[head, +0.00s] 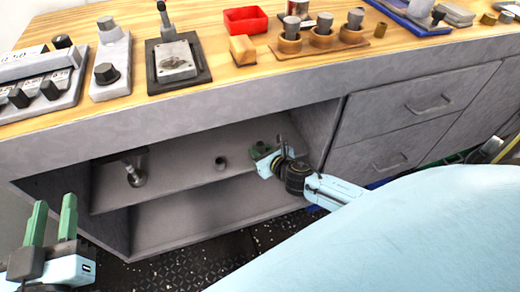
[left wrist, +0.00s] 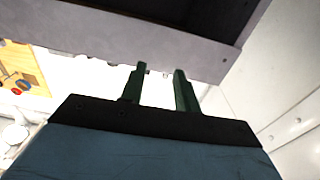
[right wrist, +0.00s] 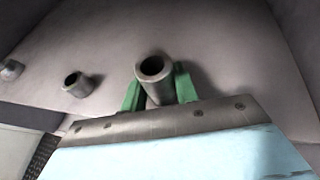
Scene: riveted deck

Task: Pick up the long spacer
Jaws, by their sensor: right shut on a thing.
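The long spacer (right wrist: 154,85), a grey hollow tube, stands between the green fingers of my right gripper (right wrist: 158,88). The gripper is shut on it, inside the open cabinet, and it looks in place at the shelf surface; I cannot tell whether it is lifted. In the head view my right gripper (head: 267,156) is at the right end of the shelf, and the spacer is mostly hidden there. A shorter grey hollow spacer (right wrist: 75,84) stands apart to the left, also in the head view (head: 219,163). My left gripper (head: 51,228) is open and empty, outside the cabinet at left.
A metal part with a round foot (head: 136,176) stands further left on the shelf (head: 185,187). The cabinet's top panel and right side wall are close around my right arm. The wooden worktop (head: 215,74) above carries a red bin (head: 245,21) and several fixtures. The lower compartment looks empty.

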